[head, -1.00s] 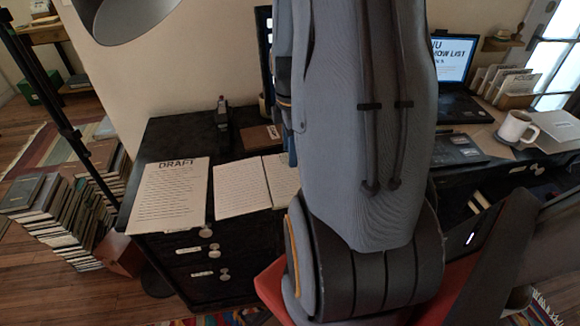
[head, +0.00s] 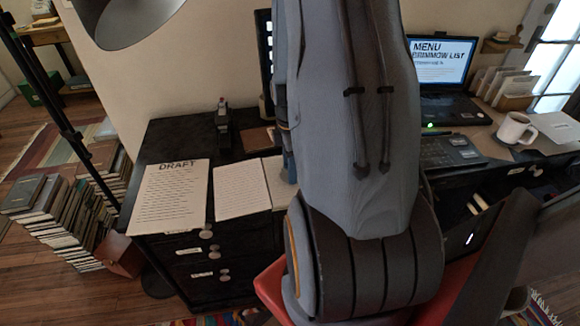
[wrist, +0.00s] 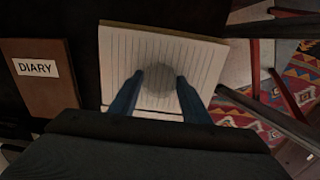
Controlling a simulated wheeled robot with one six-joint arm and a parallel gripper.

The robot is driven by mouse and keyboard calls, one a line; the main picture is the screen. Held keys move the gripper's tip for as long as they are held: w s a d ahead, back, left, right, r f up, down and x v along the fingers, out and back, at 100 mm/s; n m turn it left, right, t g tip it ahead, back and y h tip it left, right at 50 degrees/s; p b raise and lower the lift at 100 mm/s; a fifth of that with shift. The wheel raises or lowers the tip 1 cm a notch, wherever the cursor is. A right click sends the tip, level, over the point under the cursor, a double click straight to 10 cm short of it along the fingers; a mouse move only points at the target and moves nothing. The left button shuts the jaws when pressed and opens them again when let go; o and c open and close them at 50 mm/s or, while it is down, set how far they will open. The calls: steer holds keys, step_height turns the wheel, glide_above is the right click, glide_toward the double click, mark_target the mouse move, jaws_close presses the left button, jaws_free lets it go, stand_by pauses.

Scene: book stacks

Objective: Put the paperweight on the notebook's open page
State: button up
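The open notebook (head: 241,189) lies on the black desk; part of its right page is hidden behind my arm in the head view. In the wrist view a lined page of the notebook (wrist: 120,52) lies below my gripper (wrist: 160,80). The paperweight (wrist: 160,76), a round grey piece, sits between my two blue fingertips, which appear to meet its sides. It shows over the lined page; whether it touches the page cannot be told. The paperweight is hidden in the head view, where only a bit of my blue gripper shows by the right page.
A DRAFT sheet (head: 168,196) lies left of the notebook. A brown diary (wrist: 40,75) and a dark upright object (head: 222,125) are behind it. A laptop (head: 443,75) and a white mug (head: 515,129) stand at right. A lamp (head: 125,20) hangs at upper left.

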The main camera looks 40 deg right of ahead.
steer(key=o, duration=0.4)
steer(key=shift+o, duration=0.2)
step_height(320, 180, up, 12)
steer(key=b, duration=0.1)
steer(key=s+a+m, duration=0.3)
steer(key=a+m, duration=0.9)
steer(key=a, duration=1.2)
steer(key=shift+a+t, duration=0.2)
steer(key=shift+t, duration=0.2)
steer(key=shift+r, duration=0.1)
